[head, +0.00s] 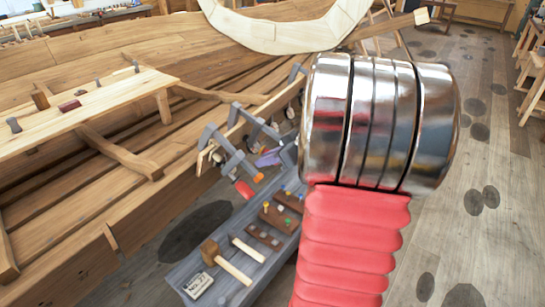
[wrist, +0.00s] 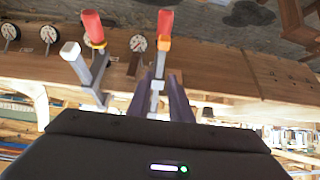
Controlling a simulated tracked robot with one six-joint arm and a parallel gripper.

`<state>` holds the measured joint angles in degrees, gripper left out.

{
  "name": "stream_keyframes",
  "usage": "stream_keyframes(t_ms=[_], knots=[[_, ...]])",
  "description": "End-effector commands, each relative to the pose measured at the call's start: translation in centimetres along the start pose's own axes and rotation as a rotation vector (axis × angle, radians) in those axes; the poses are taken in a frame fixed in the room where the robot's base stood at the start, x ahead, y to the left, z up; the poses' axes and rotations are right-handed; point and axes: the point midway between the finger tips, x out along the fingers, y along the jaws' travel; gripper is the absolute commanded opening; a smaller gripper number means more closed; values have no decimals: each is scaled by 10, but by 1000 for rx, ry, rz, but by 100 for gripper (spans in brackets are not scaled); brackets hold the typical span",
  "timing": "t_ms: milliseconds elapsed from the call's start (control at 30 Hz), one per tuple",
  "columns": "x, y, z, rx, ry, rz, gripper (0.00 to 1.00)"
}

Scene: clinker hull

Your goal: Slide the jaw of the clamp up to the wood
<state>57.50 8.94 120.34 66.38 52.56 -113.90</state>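In the wrist view a grey bar clamp (wrist: 159,60) with an orange collar and a red handle is straight ahead. My gripper (wrist: 160,78) has its two dark purple fingers apart, one on each side of this clamp's grey bar. I cannot tell whether they touch it. In the head view the clamp's red handle (head: 245,190) hangs below the wood strip (head: 207,157), and part of my gripper (head: 268,158) shows beside it. My wrist hides the rest. The gap between jaw and wood is unclear.
A second red-handled clamp (wrist: 93,60) stands close on the left in the wrist view. Several dials (wrist: 138,43) line the area behind. In the head view a grey bench (head: 180,273) below holds a mallet (head: 225,262) and blocks.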

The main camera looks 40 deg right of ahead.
Motion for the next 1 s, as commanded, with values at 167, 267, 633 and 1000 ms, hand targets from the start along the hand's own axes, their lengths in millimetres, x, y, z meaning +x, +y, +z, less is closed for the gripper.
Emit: stream_keyframes(t_ms=[167,267,633,1000], knots=[[16,0,0,1,0,-2,19],[25,0,0,0,-1,-2,19],[55,0,0,0,-1,-1,19],[78,0,0,1,0,0,19]])
